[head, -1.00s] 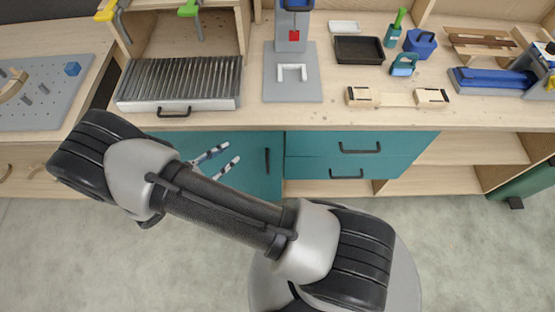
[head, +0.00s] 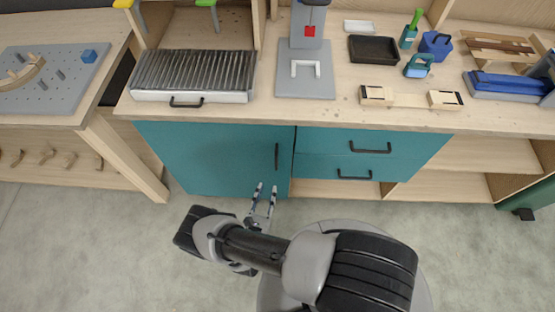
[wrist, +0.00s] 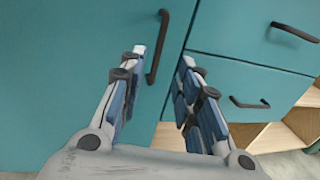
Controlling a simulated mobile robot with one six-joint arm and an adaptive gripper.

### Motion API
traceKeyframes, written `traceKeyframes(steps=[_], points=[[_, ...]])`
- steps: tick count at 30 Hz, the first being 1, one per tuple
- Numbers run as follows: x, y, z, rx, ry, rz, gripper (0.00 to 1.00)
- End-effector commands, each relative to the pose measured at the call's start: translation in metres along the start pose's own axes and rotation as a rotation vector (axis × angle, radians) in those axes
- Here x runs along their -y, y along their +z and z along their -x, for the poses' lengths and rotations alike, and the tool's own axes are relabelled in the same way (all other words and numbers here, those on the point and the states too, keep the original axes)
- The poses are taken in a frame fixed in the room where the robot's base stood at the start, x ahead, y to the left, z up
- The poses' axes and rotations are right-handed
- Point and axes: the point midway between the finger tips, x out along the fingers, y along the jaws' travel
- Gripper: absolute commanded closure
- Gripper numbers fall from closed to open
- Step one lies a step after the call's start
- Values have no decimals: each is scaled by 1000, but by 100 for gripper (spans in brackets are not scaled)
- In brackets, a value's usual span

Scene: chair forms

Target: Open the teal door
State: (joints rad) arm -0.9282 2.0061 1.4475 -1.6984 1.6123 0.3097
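The teal door (head: 205,155) is the left front of the cabinet under the workbench and looks shut. Its black vertical handle (head: 277,156) is near the door's right edge. My gripper (head: 266,188) is open and empty, in front of the door's lower right part, with its fingers pointing toward the cabinet. In the wrist view the handle (wrist: 158,47) stands ahead, between the open fingertips (wrist: 163,55) and nearer the left one. The gripper appears apart from the handle.
Two teal drawers (head: 335,141) with black horizontal handles are right of the door. The workbench top (head: 235,113) juts above, carrying a ribbed metal box (head: 190,80) and several tools. A wooden table leg (head: 125,160) stands at left.

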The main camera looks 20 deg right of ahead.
Motion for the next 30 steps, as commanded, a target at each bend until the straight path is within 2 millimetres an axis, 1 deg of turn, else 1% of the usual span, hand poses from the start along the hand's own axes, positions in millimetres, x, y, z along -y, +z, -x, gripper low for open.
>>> traceKeyframes(steps=[1,8,15,18,21,24,30], points=[[2,-1,-10,0,-9,-1,69],[2,-1,-54,-1,-9,-1,69],[3,-1,-104,0,-10,-2,69],[3,-1,-121,1,-8,-2,69],[2,-1,-133,0,-6,-2,69],[2,0,-141,0,-5,-1,69],[1,0,-146,0,-1,1,69]])
